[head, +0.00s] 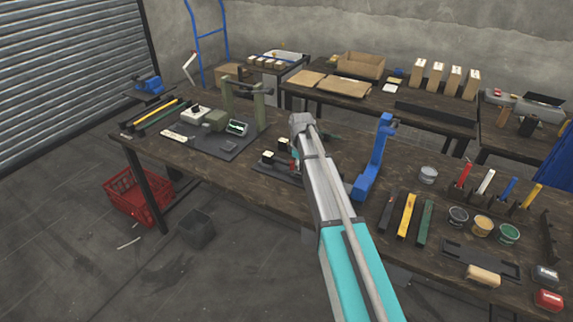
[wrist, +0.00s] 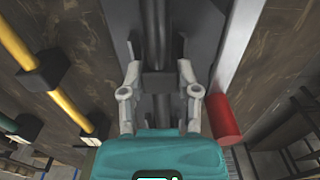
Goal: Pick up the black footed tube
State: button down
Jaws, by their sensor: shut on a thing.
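The black footed tube (wrist: 154,40) runs up the middle of the wrist view, with a dark block on it between my fingers. My gripper (wrist: 159,78) has one pale finger on each side and is shut on the tube. The teal gripper body hides its near end. I cannot tell if the tube is touching what lies below it. In the head view my own arm covers the middle of the bench and hides my gripper and the held tube.
A yellow tube (wrist: 62,92) with black feet lies left of my gripper; a red cylinder (wrist: 222,118) is close on its right. On the workbench (head: 330,220) stand a blue press (head: 374,165) and a green press (head: 262,108). Cups and coloured tools crowd the right.

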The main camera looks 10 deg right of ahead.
jog(key=shift+r, duration=0.2)
notch_tip(320, 180, up, 2)
jog(key=shift+p, duration=1.25)
jog(key=s+r+p, duration=0.4)
jog(key=r+p, duration=0.1)
jog(key=s+r+p, duration=0.1)
jog(key=r+p, duration=0.1)
jog(key=shift+s+r, duration=0.25)
jog(key=shift+s, duration=0.15)
jog(key=s+r+p, duration=0.3)
jog(key=s, duration=0.5)
jog(key=shift+a, duration=0.15)
jog(key=shift+a, duration=0.15)
